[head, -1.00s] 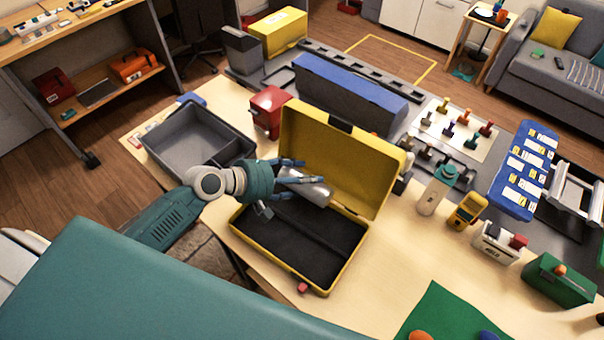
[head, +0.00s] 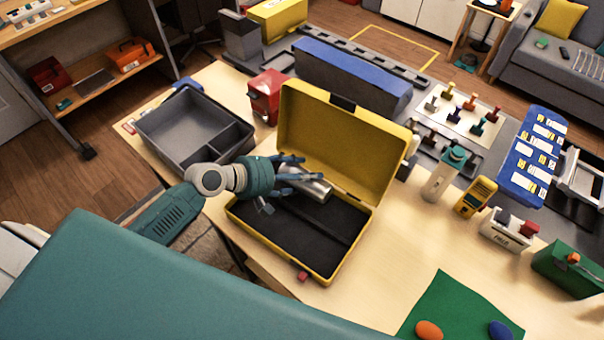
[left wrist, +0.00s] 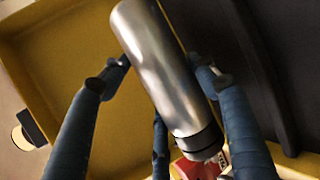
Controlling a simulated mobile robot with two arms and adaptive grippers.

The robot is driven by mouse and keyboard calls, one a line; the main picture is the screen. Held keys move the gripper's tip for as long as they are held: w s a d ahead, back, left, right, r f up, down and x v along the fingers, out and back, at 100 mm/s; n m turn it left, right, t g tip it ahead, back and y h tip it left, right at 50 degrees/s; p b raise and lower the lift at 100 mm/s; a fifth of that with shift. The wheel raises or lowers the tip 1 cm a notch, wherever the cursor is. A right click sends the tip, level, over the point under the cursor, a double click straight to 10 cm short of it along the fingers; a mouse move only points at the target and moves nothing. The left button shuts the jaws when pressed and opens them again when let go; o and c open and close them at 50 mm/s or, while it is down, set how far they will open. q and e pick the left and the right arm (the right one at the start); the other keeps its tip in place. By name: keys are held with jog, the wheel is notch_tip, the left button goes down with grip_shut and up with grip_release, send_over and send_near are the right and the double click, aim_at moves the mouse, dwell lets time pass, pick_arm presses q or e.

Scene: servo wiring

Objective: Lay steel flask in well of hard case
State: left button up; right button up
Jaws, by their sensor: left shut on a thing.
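The steel flask (left wrist: 165,70) is a silver cylinder with a dark band near one end. My left gripper (head: 296,178) is shut on it; in the left wrist view its blue fingers (left wrist: 160,85) lie on both sides of the flask. In the head view the flask (head: 315,188) is over the back part of the open yellow hard case (head: 340,128), near the hinge side. The case's dark well (head: 300,235) has a long raised divider. I cannot tell whether the flask touches the well floor. My right gripper is not in view.
A grey divided tray (head: 180,130) stands left of the case, with a red box (head: 266,97) behind it. A pale bottle (head: 440,178) and a yellow meter (head: 475,196) stand to the right. A green mat (head: 455,305) lies at the front right. Bare table lies between mat and case.

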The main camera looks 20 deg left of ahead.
pick_arm(q)
jog(key=shift+f, duration=0.25)
jog(key=shift+f+b, duration=0.85)
jog(key=shift+f, duration=0.05)
jog(key=o, duration=1.8)
jog(key=shift+s+f, duration=0.1)
jog(key=v, duration=1.2)
jog(key=shift+r, duration=0.25)
